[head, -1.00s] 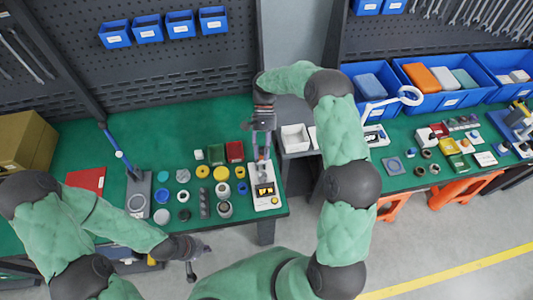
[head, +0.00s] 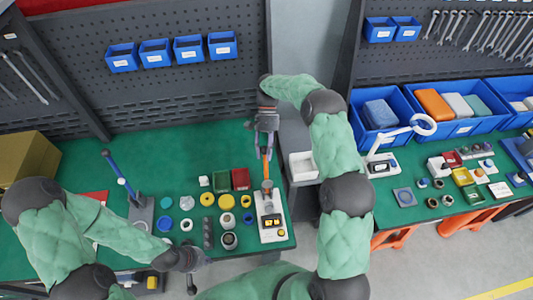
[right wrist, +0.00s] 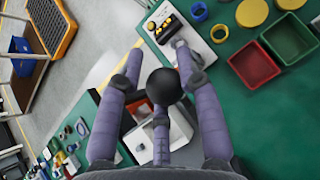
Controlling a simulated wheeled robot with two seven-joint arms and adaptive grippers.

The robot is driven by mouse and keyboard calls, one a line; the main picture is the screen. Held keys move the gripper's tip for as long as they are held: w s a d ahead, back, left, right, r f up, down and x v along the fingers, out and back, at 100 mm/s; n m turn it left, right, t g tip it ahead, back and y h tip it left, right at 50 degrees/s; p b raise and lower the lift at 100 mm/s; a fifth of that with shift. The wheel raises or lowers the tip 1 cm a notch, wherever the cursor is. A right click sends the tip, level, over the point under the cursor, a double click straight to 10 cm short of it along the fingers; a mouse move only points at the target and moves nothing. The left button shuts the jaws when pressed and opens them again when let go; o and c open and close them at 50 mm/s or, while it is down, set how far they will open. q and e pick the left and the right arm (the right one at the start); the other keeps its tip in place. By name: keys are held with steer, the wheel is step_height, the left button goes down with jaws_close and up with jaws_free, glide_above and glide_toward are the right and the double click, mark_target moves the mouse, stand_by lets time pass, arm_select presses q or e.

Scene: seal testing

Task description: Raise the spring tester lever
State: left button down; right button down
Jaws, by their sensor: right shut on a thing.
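The spring tester (head: 271,228), a white unit with a dark, yellow-marked panel, stands near the right end of the green bench. Its lever (head: 267,184) shows as a short orange-brown piece at its far end. My right gripper (head: 266,150) is beyond and above the tester, pointing down. In the right wrist view a black ball knob (right wrist: 163,86) sits between its fingers, and the tester (right wrist: 172,32) shows past it. The gripper is shut on this knob; the link from knob to tester is partly hidden. My left gripper (head: 198,276) is empty, fingers apart, at the bench's front edge.
Red (head: 240,179) and green (head: 221,182) bins stand left of the tester, with several rings and caps nearby. A blue-handled press (head: 141,208) stands further left.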

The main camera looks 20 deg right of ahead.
steer(key=shift+w+r, duration=0.25)
steer(key=shift+w, duration=0.25)
steer(key=c, duration=1.1)
jaws_free()
steer(key=shift+c, duration=0.2)
steer(key=shift+o, duration=1.2)
steer(key=shift+w+f, duration=0.3)
steer(key=shift+s+r, duration=0.15)
steer(key=shift+d+r, duration=0.15)
steer(key=shift+r, duration=0.05)
arm_select(q)
steer(key=shift+w, duration=0.25)
arm_select(e)
steer(key=v, duration=0.7)
steer(key=shift+w+f, duration=0.15)
steer(key=shift+w, duration=0.1)
